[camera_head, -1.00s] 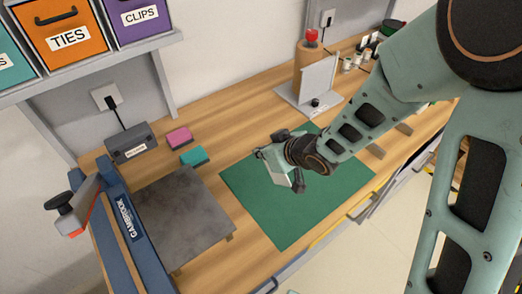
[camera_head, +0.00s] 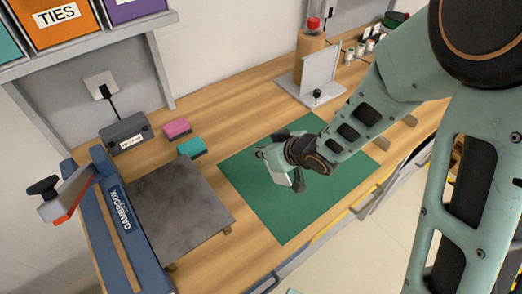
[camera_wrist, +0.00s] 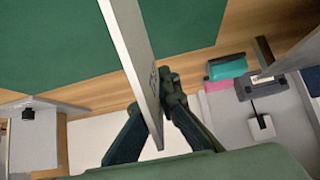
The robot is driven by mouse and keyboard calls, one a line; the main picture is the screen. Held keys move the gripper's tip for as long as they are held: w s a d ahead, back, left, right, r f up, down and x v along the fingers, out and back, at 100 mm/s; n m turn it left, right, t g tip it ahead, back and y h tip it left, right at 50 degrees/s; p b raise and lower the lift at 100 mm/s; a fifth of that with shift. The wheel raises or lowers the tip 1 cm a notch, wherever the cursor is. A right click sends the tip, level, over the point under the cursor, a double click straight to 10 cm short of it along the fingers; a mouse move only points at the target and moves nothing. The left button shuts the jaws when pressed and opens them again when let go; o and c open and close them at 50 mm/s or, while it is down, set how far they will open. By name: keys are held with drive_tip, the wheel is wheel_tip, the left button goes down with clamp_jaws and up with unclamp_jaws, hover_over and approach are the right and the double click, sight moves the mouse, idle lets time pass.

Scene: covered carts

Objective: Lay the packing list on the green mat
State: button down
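The green mat (camera_head: 265,205) lies flat on the wooden worktop and also fills the upper left of the wrist view (camera_wrist: 50,45). My gripper (camera_head: 277,168) is above the mat. In the wrist view its fingers (camera_wrist: 157,128) are closed on a thin, pale, stiff sheet (camera_wrist: 135,55), which I take to be the packing list. The sheet is seen almost edge-on, with small dark print on its side. In the head view only a small pale part of it (camera_head: 280,178) shows beside the fingers. It appears raised and tilted, not lying flat; I cannot tell whether its edge touches the mat.
A dark plate (camera_head: 178,212) and a blue bench tool (camera_head: 120,220) stand left of the mat. Pink (camera_head: 177,127) and teal (camera_head: 192,148) blocks lie behind the plate. A grey upright stand (camera_head: 318,75) is behind the mat. The worktop's front edge runs close to the mat.

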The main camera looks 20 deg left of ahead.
drive_tip(key=shift+f, duration=0.25)
drive_tip(key=c, duration=2.1)
unclamp_jaws()
drive_tip(key=shift+r, duration=0.1)
drive_tip(key=o, duration=0.5)
drive_tip(key=a+r+p, duration=0.1)
drive_tip(key=r+p, duration=0.1)
drive_tip(key=w+a+r+p, duration=0.1)
drive_tip(key=r+p, duration=0.1)
drive_tip(key=a+r+p, duration=0.1)
drive_tip(key=r+p, duration=0.1)
drive_tip(key=shift+w+r, duration=0.3)
